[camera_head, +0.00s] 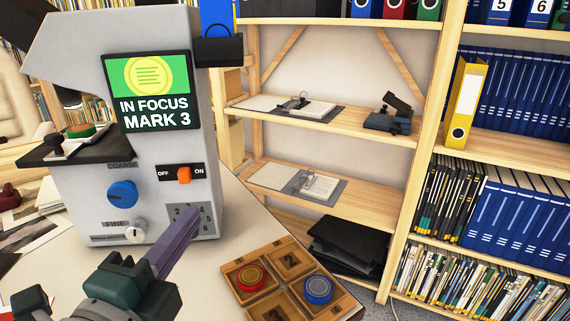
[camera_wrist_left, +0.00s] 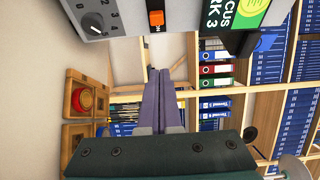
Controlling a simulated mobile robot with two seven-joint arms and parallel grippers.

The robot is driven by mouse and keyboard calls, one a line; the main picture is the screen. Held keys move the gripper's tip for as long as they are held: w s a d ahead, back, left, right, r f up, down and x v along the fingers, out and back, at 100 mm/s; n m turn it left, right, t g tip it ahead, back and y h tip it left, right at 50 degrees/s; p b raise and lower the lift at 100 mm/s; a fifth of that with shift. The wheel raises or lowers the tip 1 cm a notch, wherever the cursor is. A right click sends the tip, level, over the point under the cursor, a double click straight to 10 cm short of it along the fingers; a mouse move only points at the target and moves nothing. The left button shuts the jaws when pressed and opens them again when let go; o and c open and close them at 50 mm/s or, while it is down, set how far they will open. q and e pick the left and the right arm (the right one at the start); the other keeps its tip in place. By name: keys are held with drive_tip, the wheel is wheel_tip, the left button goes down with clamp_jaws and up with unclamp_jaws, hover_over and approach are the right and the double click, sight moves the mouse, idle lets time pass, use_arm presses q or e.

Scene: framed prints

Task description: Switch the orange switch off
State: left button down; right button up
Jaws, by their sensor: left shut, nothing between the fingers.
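The orange switch (camera_head: 184,175) sits on a black plate marked OFF and ON, on the front of a grey machine (camera_head: 75,195). Its orange part appears nearer the ON side. It also shows at the top of the left wrist view (camera_wrist_left: 156,18). My left gripper (camera_head: 192,218) has long purple fingers, shut together and empty. Their tips are below the switch, apart from it, in front of the machine's lower right. In the left wrist view the closed fingers (camera_wrist_left: 159,76) point up towards the switch, with a gap between. My right gripper is not in view.
A blue knob (camera_head: 122,194) and a small white knob (camera_head: 135,233) are left of the switch. A keypad-like dial plate (camera_head: 203,217) lies close behind the fingers. A wooden tray (camera_head: 283,264) holding red and blue discs is to the right. Shelves with binders stand behind.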

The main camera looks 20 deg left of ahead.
sight(184, 179)
use_arm(q)
drive_tip(key=shift+w+a+b, duration=0.3)
drive_tip(key=shift+w+a, duration=0.6)
drive_tip(key=shift+w, duration=0.45)
drive_tip(key=shift+w+a+b, duration=0.3)
drive_tip(key=shift+w+a, duration=0.6)
drive_tip(key=shift+w, duration=0.4)
drive_tip(key=shift+w+a+b, duration=0.3)
drive_tip(key=shift+w+a, duration=0.6)
drive_tip(key=shift+w, duration=0.45)
drive_tip(key=shift+s+a+p, duration=0.45)
drive_tip(key=shift+s+a, duration=0.15)
drive_tip(key=shift+a, duration=0.3)
